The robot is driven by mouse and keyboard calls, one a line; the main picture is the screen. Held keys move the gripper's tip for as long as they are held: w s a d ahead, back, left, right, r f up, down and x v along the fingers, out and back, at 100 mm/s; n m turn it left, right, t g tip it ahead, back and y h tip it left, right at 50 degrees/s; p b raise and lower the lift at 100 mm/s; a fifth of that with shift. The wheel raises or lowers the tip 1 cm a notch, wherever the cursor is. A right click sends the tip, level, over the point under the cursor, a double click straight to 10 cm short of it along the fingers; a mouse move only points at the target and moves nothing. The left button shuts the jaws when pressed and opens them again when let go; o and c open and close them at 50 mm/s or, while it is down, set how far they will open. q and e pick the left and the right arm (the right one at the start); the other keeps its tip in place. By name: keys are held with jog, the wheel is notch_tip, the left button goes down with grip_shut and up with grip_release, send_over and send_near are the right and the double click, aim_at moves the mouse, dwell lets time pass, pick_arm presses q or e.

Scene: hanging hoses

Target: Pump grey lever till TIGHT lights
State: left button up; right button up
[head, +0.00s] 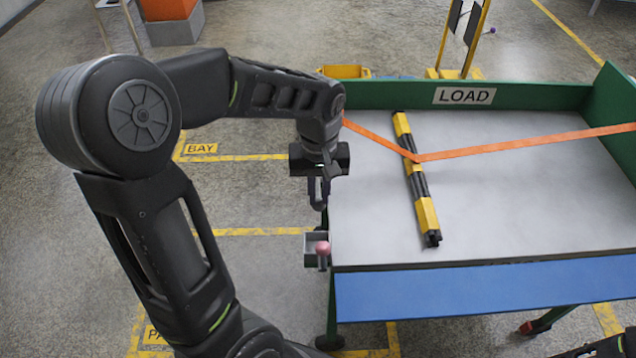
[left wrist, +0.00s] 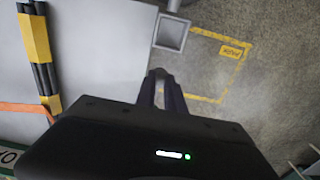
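My left gripper (head: 318,192) points down just off the left edge of the loading table (head: 520,215). In the left wrist view its two fingers (left wrist: 160,90) stand close together. A dark rounded end shows at their tips, and I cannot tell whether it is the grey lever or a finger. I cannot make out the lever clearly in either view. An orange strap (head: 520,146) runs from beside my gripper over a bundle of black hoses with yellow sleeves (head: 427,213). No lit TIGHT sign is visible.
A small grey box (head: 315,241) with a pink knob (head: 322,248) sits at the table's left edge. The box also shows in the left wrist view (left wrist: 172,31). A green wall with a LOAD sign (head: 464,96) closes the back. The floor left of the table is clear.

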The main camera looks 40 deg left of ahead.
pick_arm(q)
jog(key=shift+w+a+r+p, duration=0.15)
jog(key=shift+w+r+p, duration=0.05)
jog(key=shift+r+p, duration=0.3)
jog(key=shift+w+a+r+p, duration=0.15)
jog(key=shift+r+p, duration=0.3)
jog(key=shift+r, duration=0.1)
jog(key=shift+w+a+r+p, duration=0.15)
jog(key=shift+w+r+p, duration=0.05)
jog(key=shift+r+p, duration=0.3)
jog(key=shift+w+a+r, duration=0.2)
jog(key=shift+w+r, duration=0.05)
jog(key=shift+r, duration=0.2)
notch_tip(320, 180, up, 5)
jog(key=p, duration=0.4)
